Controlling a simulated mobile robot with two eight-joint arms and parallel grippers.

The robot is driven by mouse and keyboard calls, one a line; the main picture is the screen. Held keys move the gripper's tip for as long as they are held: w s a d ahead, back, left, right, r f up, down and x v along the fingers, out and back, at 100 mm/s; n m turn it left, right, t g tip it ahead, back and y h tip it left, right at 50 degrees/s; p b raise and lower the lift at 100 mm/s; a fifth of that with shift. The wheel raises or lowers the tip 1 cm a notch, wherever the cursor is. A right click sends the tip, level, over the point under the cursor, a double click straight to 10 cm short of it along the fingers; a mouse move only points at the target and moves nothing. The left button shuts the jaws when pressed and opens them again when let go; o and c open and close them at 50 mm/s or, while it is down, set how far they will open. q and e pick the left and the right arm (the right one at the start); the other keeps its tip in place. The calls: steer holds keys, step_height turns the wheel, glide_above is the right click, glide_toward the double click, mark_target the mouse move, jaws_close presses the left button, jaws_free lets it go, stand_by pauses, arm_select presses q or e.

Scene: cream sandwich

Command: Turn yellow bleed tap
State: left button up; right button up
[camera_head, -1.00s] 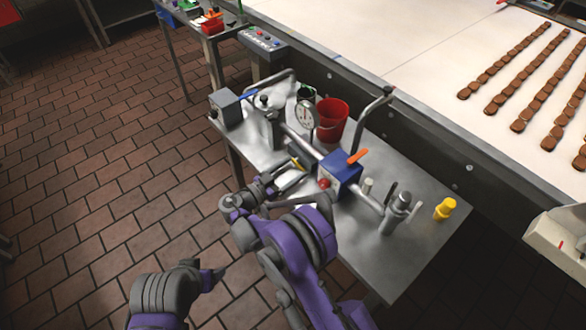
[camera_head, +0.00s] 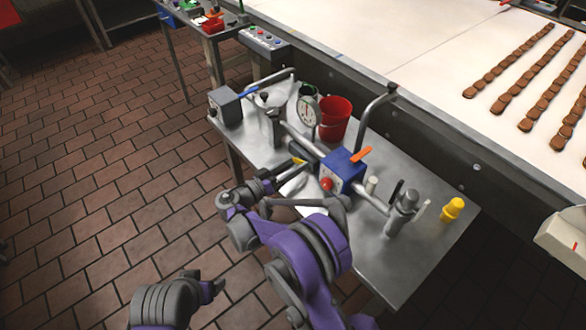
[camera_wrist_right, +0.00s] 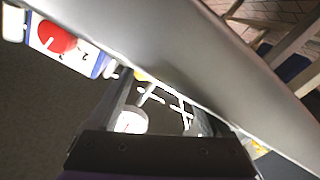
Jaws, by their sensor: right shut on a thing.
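The yellow bleed tap (camera_head: 299,161) shows as a small yellow piece under the grey pipe, left of the blue box; most of it is hidden by my right gripper. My right gripper (camera_head: 293,171) reaches in from the front and is shut on the tap. In the right wrist view a bit of yellow (camera_wrist_right: 142,76) shows beside the broad grey pipe (camera_wrist_right: 180,50), between the dark fingers. My left gripper (camera_head: 212,286) is low at the left, away from the table; its jaw gap cannot be made out.
A blue box (camera_head: 343,172) with a red knob (camera_head: 326,184) and orange lever (camera_head: 361,153) sits on the pipe. A white conveyor runs behind.

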steer(key=o, duration=1.2)
steer(key=shift+d, duration=0.1)
steer(key=shift+c, duration=0.2)
steer(key=v, duration=1)
steer(key=shift+s+a+b, duration=0.2)
steer(key=shift+a+b, duration=0.15)
steer(key=shift+b, duration=0.05)
steer(key=shift+c, duration=0.2)
